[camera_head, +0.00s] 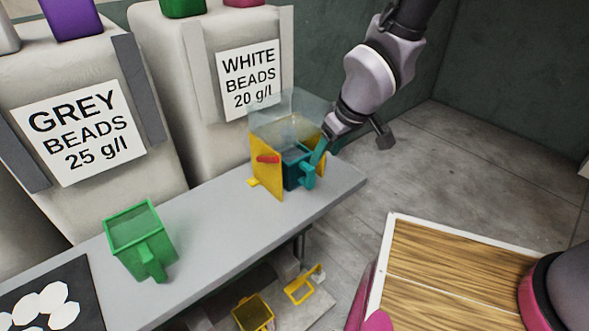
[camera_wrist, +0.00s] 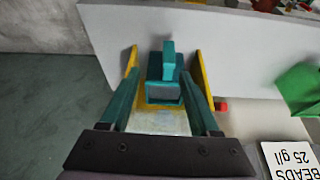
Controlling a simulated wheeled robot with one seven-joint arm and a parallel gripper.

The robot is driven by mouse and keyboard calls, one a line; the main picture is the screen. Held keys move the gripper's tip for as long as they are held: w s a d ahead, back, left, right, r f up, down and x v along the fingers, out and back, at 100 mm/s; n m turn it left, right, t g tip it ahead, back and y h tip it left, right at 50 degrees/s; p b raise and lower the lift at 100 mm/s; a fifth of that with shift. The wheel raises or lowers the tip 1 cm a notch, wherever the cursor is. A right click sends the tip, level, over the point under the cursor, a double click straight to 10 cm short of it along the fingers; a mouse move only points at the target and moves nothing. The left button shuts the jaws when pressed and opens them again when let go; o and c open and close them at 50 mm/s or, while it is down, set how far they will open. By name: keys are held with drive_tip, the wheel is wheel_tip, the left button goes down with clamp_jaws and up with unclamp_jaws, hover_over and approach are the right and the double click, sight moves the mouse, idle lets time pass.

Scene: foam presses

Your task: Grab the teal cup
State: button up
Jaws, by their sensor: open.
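The teal cup (camera_head: 292,174) is a square cup with a handle, standing between the yellow side walls of a press (camera_head: 265,172) near the right end of the grey bench. In the wrist view the cup (camera_wrist: 164,93) sits between the two teal fingers, with its handle pointing away from me. My gripper (camera_wrist: 161,76) is open, its fingers on either side of the cup; whether they touch it I cannot tell. In the head view my gripper (camera_head: 320,152) is at the cup's right rear, and its far finger is hidden.
A green cup (camera_head: 140,243) stands on the grey bench (camera_head: 215,225) to the left. A clear guard (camera_head: 285,112) rises over the press. Bead bags labelled grey (camera_head: 30,85) and white (camera_head: 160,50) stand behind. Yellow items (camera_head: 253,312) lie below the bench.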

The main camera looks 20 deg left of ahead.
sight(308, 182)
drive_tip(key=x, duration=0.4)
drive_tip(key=s+x, duration=0.1)
drive_tip(key=x, duration=0.1)
drive_tip(key=shift+s+a+f, duration=0.1)
drive_tip(key=shift+a, duration=0.1)
drive_tip(key=shift+x, duration=2.85)
drive_tip(key=shift+s, duration=0.2)
clamp_jaws()
